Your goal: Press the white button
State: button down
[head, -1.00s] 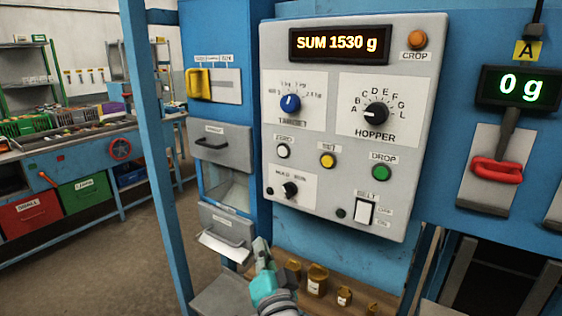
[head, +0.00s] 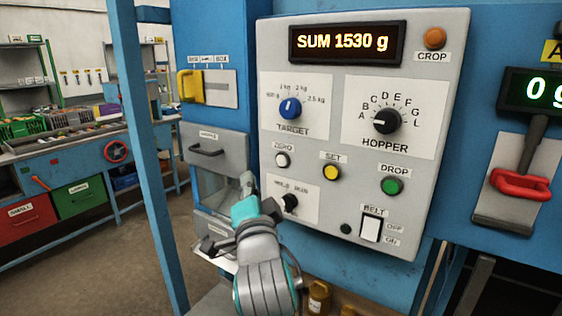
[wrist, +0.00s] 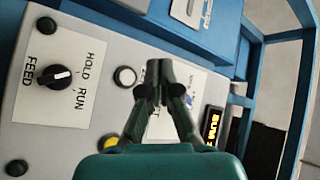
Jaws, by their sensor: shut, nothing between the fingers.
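The white button (head: 282,159) is a small round button in a dark ring under the label ZERO on the grey control panel (head: 337,257). It also shows in the wrist view (wrist: 125,76), left of the fingertips. My gripper (head: 247,181) is shut and empty. In the head view its tips are left of and a little below the white button. In the wrist view my gripper (wrist: 158,68) partly covers the label beside the button. The tips look apart from the button; their distance to the panel is hard to tell.
Near the white button are the yellow SET button (head: 331,172), the green DROP button (head: 392,186) and a black HOLD/RUN knob (head: 289,203). A white BELT rocker (head: 370,228) sits lower right. A blue post (head: 150,160) stands to the left.

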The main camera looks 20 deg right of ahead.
jog(key=shift+d, duration=0.1)
jog(key=shift+w+d, duration=0.85)
jog(key=shift+d, duration=0.3)
jog(key=shift+w+d, duration=0.9)
jog(key=shift+d, duration=0.25)
jog(key=shift+w+d, duration=0.85)
jog(key=shift+d, duration=0.3)
jog(key=shift+w+d, duration=0.1)
jog(key=shift+d, duration=0.05)
jog(key=shift+w+d, duration=0.1)
jog(key=shift+d, duration=0.1)
jog(key=shift+w+d, duration=0.25)
jog(key=shift+d, duration=0.1)
jog(key=shift+s+a, duration=0.5)
jog(key=shift+a, duration=0.15)
jog(key=shift+s+a, duration=0.75)
jog(key=shift+a, duration=0.3)
jog(key=shift+s+a, duration=0.7)
jog(key=shift+a, duration=0.3)
